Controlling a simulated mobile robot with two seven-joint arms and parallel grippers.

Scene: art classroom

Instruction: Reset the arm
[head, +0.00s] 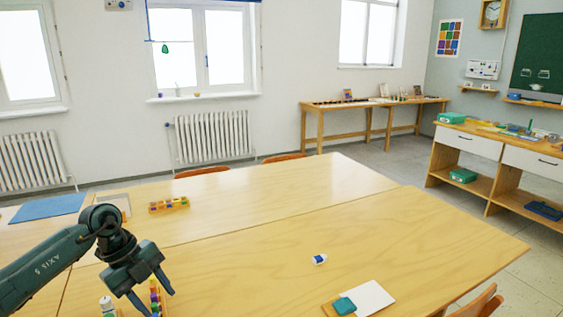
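My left gripper (153,295) comes in from the lower left and points down over the near table. Its two fingers are spread apart. A strip of small coloured pieces (155,308) shows below and between the fingers; the view does not show any contact with it. My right arm and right gripper are not in view.
On the light wooden table (250,265) are a small white-and-blue item (319,259), a white pad (370,298) with a teal block (344,306), a tray of coloured pieces (169,204) and a blue mat (48,207). The table's middle is mostly clear.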

